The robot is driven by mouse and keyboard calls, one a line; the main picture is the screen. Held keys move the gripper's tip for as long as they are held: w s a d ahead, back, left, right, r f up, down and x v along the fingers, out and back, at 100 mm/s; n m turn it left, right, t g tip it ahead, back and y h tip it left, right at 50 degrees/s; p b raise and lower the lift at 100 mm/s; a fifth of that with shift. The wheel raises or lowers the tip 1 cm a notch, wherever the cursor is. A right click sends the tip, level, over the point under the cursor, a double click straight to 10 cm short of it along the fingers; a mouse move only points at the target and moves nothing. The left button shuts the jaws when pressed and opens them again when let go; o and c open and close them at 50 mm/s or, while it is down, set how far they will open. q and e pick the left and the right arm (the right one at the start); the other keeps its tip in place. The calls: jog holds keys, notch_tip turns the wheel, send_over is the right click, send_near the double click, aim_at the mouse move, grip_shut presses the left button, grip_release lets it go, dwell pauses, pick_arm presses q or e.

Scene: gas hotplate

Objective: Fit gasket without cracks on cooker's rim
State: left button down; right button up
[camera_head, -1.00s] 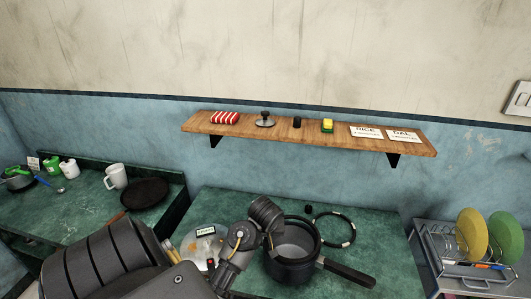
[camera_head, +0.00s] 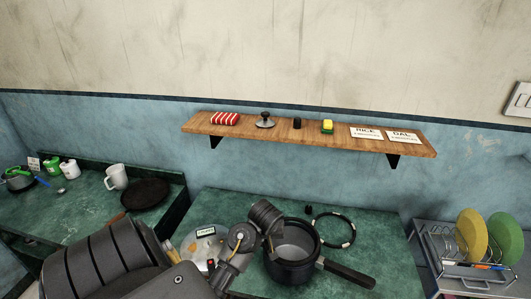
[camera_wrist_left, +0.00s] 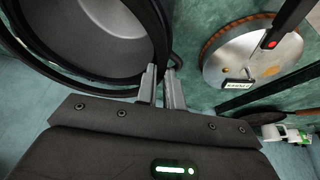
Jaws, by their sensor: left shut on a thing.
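The dark cooker (camera_head: 292,272) stands on the green counter with its handle pointing right and its mouth open upward. It fills the upper left of the left wrist view (camera_wrist_left: 110,20). My left gripper (camera_wrist_left: 162,85) is at the cooker's rim, its fingers close together on a thin black ring (camera_wrist_left: 75,80), which looks like a gasket. The ring runs along the rim; I cannot tell whether it is seated all round. Another black ring with pale marks along it, like cracks, (camera_head: 351,236) lies on the counter behind the cooker. My right gripper is not in view.
A round metal lid with a label (camera_head: 190,243) lies left of the cooker; it also shows in the wrist view (camera_wrist_left: 232,62). A small black knob (camera_head: 308,210) is behind the cooker. A wooden shelf (camera_head: 250,130) hangs above. A dish rack (camera_head: 470,270) stands at right.

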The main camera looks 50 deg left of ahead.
pick_arm(q)
jog(key=shift+f+b, duration=0.35)
jog(key=shift+f, duration=0.45)
jog(key=c, duration=1.4)
grip_release()
jog(key=shift+c, duration=0.2)
jog(key=shift+s+d+r, duration=0.1)
jog(key=shift+d+r, duration=0.05)
jog(key=shift+r, duration=0.3)
jog(key=v, duration=0.5)
jog(key=shift+r, duration=0.2)
jog(key=shift+s+d+r, duration=0.15)
jog(key=shift+s+r, duration=0.1)
jog(key=shift+r, duration=0.2)
